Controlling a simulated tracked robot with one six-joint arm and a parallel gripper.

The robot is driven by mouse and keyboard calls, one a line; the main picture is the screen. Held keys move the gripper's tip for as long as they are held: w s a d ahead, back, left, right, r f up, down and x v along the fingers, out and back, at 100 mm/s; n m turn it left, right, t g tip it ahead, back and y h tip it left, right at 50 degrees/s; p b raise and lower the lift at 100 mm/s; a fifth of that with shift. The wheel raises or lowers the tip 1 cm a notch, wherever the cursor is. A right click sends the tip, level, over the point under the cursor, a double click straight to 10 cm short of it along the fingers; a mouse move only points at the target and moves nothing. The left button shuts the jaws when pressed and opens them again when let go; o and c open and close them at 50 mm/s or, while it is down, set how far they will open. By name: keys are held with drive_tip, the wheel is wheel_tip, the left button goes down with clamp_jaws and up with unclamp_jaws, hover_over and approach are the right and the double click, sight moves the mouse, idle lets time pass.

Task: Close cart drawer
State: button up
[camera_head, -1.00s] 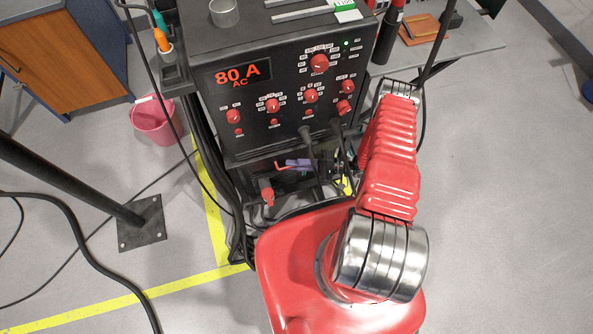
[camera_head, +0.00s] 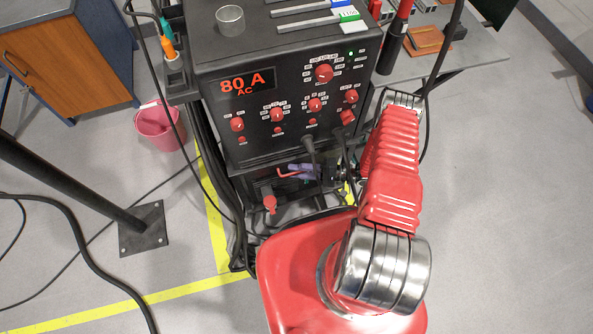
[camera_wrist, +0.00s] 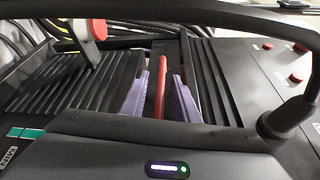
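The black welding cart (camera_head: 282,146) stands in front of me. Its drawer area is under the machine with the red dials, and it is partly shadowed. A red bar handle (camera_head: 288,174) shows there, and in the wrist view the red bar (camera_wrist: 160,85) is upright in the picture. My gripper (camera_wrist: 161,97) has purple fingers, one on each side of the bar, with gaps between fingers and bar. In the head view the purple of my gripper (camera_head: 303,171) is beside the handle, partly hidden by my arm. I cannot tell how far out the drawer is.
A red knob (camera_head: 270,204) sticks out below the handle; the red knob (camera_wrist: 98,29) is also in the wrist view. Cables hang beside the cart. A pink bucket (camera_head: 159,128) and a pole base (camera_head: 143,230) are on the left. Floor is open on the right.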

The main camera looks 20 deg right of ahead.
drive_tip(key=f+v, duration=0.1)
drive_tip(key=v, duration=1.2)
drive_tip(key=shift+d+r, duration=0.3)
drive_tip(key=shift+r, duration=0.1)
